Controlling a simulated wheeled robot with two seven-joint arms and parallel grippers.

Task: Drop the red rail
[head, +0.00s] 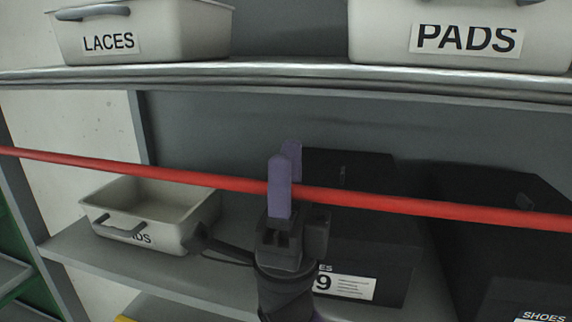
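The red rail (400,204) is a long thin bar running across the whole head view, from the left edge slightly down to the right edge. It passes in front of the shelf unit. My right gripper (285,170) points up from below with two purple fingers. One finger is in front of the rail and one behind it, close together, and the gripper looks shut on the rail. The front finger hides a short piece of the rail. Both rail ends are outside the view or at its edges. My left gripper is not in view.
A LACES bin (150,38) and a PADS bin (465,50) stand on the upper shelf (300,75). An open pale bin (150,215) stands on the lower shelf, left of my gripper. Dark shoe boxes (360,240) stand behind and right of it.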

